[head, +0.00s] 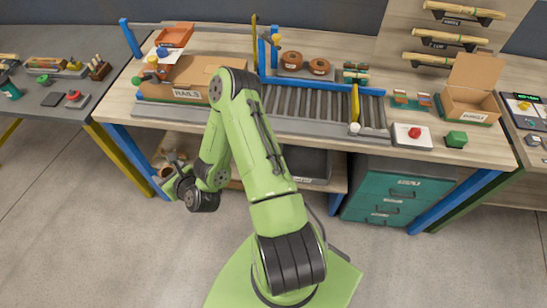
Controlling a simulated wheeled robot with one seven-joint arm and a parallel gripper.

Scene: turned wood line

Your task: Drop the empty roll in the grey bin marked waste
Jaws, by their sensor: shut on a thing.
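My gripper (171,179) is at the left, low in front of the bench's left end, with my arm bent over and down to it. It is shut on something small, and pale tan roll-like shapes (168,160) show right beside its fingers. I cannot clearly tell the held empty roll from the things behind it. A dark grey bin (307,162) stands under the bench, right of my arm, with a pale label on its front too small to read. My arm hides its left part.
The bench (480,152) carries a roller conveyor (312,98), a cardboard box labelled RAIL3 (187,94), a red button box (411,136) and an open carton (470,95). A teal drawer unit (395,190) stands right of the bin. Blue bench legs flank the shelf. The floor in front is clear.

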